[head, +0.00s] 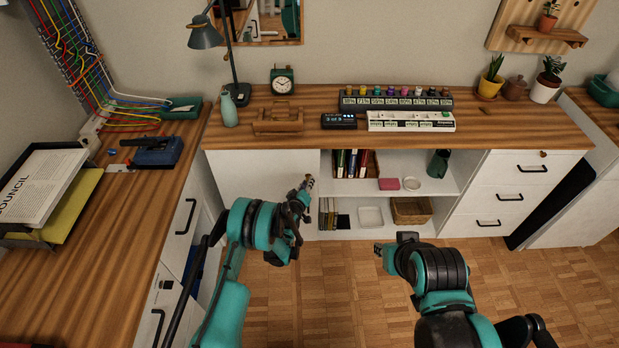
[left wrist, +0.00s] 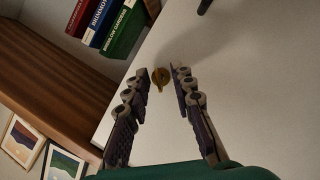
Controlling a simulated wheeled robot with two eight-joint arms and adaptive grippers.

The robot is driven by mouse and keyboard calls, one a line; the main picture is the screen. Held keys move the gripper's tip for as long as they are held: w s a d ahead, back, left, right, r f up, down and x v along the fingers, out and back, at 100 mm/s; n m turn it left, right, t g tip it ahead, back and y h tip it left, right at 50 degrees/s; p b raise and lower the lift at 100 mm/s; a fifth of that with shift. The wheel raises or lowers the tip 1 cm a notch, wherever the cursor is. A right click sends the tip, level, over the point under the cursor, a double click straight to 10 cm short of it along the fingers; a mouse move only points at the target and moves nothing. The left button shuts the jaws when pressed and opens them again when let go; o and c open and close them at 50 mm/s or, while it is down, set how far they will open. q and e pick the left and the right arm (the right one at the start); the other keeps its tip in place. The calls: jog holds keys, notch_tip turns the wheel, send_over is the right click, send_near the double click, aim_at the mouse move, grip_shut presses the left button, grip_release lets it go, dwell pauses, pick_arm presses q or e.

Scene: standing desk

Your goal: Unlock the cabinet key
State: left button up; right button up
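The brass cabinet key (left wrist: 160,80) sits in its lock on the white cabinet door (left wrist: 262,85) in the left wrist view. The same door shows below the counter in the head view (head: 255,172). My left gripper (left wrist: 161,74) is open, with its two fingertips on either side of the key and a gap to each. In the head view my left gripper (head: 306,188) is in front of the door's right edge and hides the key. My right gripper (head: 379,250) is held low over the floor, and its fingers are too small to judge.
A drawer unit (head: 510,185) stands further right. The counter (head: 300,138) is above. A dark handle (left wrist: 204,5) juts from the door.

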pick_arm(q)
jog(key=shift+w, duration=0.1)
jog(key=shift+r, duration=0.15)
jog(key=shift+c, duration=0.4)
grip_shut()
jog(key=shift+n+h, duration=0.3)
jog(key=shift+n, duration=0.2)
jog(key=shift+o, duration=0.4)
grip_release()
